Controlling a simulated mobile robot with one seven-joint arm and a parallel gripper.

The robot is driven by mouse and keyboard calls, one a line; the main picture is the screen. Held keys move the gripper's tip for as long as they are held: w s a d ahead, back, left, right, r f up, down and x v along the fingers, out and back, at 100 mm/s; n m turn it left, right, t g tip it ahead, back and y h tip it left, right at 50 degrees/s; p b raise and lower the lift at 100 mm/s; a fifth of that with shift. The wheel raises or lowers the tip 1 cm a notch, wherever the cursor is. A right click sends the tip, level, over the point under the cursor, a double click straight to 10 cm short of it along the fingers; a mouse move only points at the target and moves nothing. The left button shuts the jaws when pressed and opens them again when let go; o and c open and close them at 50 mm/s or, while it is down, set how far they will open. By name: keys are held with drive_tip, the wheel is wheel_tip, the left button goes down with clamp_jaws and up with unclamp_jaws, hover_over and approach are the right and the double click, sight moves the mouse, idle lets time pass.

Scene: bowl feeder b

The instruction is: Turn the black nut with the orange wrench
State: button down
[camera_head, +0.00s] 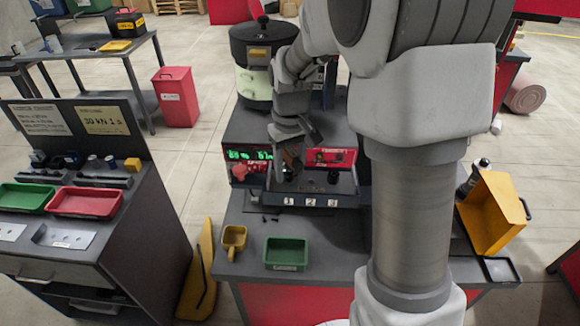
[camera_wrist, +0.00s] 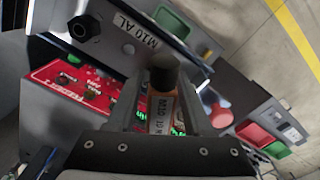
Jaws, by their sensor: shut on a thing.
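My gripper (camera_head: 290,152) hangs over the row of numbered places on the middle bench. Its two fingers (camera_wrist: 160,118) are shut on a tool with a white label and a dark round end, which I take as the orange wrench (camera_wrist: 163,76). In the body camera view a dull orange-brown part (camera_head: 294,161) shows at the fingers; most of the wrench is hidden. The black nut (camera_wrist: 84,27) sits on a grey plate marked M10 AL (camera_wrist: 124,28) at the upper left of the wrist view. The wrench's dark end appears apart from the nut.
A red control panel (camera_head: 332,157) and green displays (camera_head: 250,155) stand behind the numbered tray (camera_head: 308,200). A bowl feeder (camera_head: 256,80) rises behind them. A green bin (camera_head: 287,253) and yellow scoop (camera_head: 234,239) lie in front. An orange bin (camera_head: 494,211) is at the right.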

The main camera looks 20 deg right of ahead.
sight(290, 150)
drive_tip(key=shift+m, duration=1.2)
drive_tip(key=shift+n, duration=0.7)
drive_tip(key=shift+r, duration=0.15)
drive_tip(key=shift+r+p, duration=1.95)
drive_tip(key=shift+r, duration=0.5)
